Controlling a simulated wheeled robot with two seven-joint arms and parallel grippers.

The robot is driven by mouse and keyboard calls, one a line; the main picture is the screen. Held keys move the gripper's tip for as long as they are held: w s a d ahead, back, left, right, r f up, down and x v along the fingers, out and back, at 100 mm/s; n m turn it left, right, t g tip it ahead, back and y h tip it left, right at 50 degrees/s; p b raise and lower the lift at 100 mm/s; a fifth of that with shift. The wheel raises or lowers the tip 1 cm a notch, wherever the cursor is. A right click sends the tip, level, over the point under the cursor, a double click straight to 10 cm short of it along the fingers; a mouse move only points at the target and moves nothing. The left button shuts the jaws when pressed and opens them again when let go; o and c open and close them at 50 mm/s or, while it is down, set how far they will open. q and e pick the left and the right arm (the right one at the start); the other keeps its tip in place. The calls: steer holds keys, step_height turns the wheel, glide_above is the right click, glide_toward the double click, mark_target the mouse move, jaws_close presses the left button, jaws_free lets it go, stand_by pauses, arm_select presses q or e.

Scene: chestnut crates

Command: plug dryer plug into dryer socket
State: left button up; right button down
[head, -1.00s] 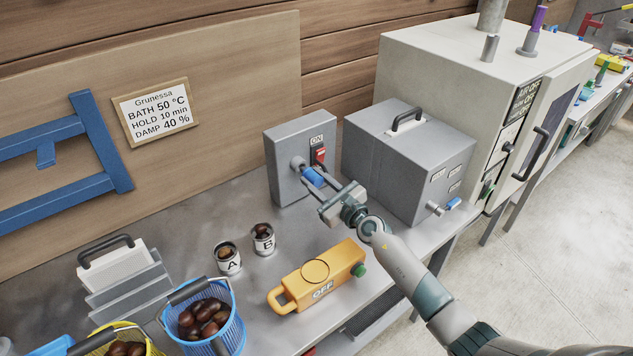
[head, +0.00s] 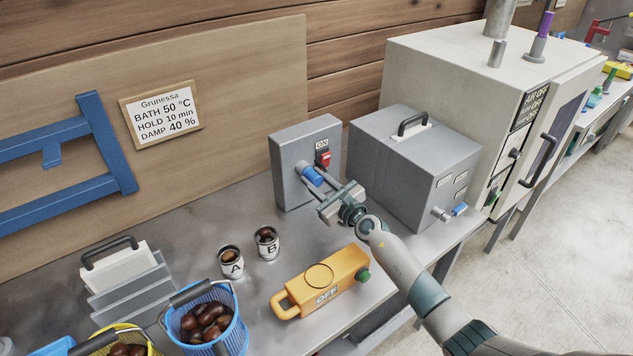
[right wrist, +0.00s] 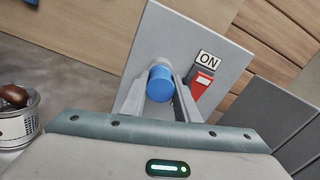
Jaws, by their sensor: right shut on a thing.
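The blue dryer plug (head: 312,176) is between the fingers of my right gripper (head: 314,179), which is shut on it. The plug's blue end also shows in the right wrist view (right wrist: 160,86). The dryer socket, a round grey fitting (head: 300,167), is on the front of a grey upright box (head: 290,185). The plug is in line with the fitting, right in front of it. I cannot tell how far it is inside, as the plug and fingers hide the joint. My left gripper is not in view.
A red switch (head: 323,159) under an ON label is beside the socket. A grey lidded box (head: 410,165) stands close on the right. An orange OFF unit (head: 322,283), cups A (head: 231,263) and B (head: 267,244), and a blue chestnut basket (head: 207,325) stand in front.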

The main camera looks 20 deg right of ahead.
steer(key=shift+w, duration=0.15)
steer(key=c, duration=1.3)
jaws_free()
steer(key=shift+s+d, duration=0.2)
steer(key=shift+s, duration=0.45)
steer(key=shift+p+v, duration=0.6)
steer(key=shift+v, duration=7.5)
steer(key=shift+a+r, duration=0.1)
steer(key=shift+r, duration=0.1)
